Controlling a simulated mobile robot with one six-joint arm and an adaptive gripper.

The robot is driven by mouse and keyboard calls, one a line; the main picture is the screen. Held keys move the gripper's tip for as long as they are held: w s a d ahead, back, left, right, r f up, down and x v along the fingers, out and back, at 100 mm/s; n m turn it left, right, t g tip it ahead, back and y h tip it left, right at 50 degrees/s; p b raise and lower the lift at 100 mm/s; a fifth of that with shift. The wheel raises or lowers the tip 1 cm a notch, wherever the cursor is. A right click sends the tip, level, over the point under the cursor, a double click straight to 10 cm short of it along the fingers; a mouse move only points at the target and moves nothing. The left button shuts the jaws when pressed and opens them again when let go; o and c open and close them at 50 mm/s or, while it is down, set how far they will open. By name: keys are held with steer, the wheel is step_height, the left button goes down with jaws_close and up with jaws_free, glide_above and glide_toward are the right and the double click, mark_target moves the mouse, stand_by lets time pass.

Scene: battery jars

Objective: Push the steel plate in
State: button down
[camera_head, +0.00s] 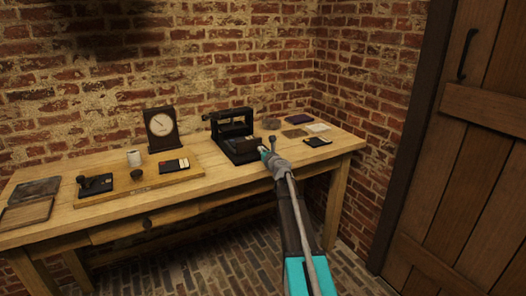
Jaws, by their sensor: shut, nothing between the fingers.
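A black press-like device (232,128) with a crossbar stands towards the right of the wooden table. A low dark bed (240,150) extends from its front. I cannot clearly tell the steel plate apart from the dark bed at this size. My gripper (262,150) is shut and empty, at the right front edge of the bed. I cannot tell whether its tips touch the bed. My arm comes in from the lower right and hides part of the table's front edge.
A clock (161,128), a white cup (134,158) and a wooden board (130,188) with dark items are left of the device. Several small flat items, including a purple one (297,118) and a black one (317,142), lie to its right. The brick wall is close behind.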

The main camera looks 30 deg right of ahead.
mark_target(258, 145)
steer(key=shift+w+a, duration=0.1)
steer(key=shift+w, duration=2.2)
steer(key=shift+s, duration=0.15)
steer(key=shift+s, duration=0.5)
steer(key=s, duration=1.3)
steer(key=shift+a, duration=0.2)
steer(key=shift+w+a+f, duration=0.1)
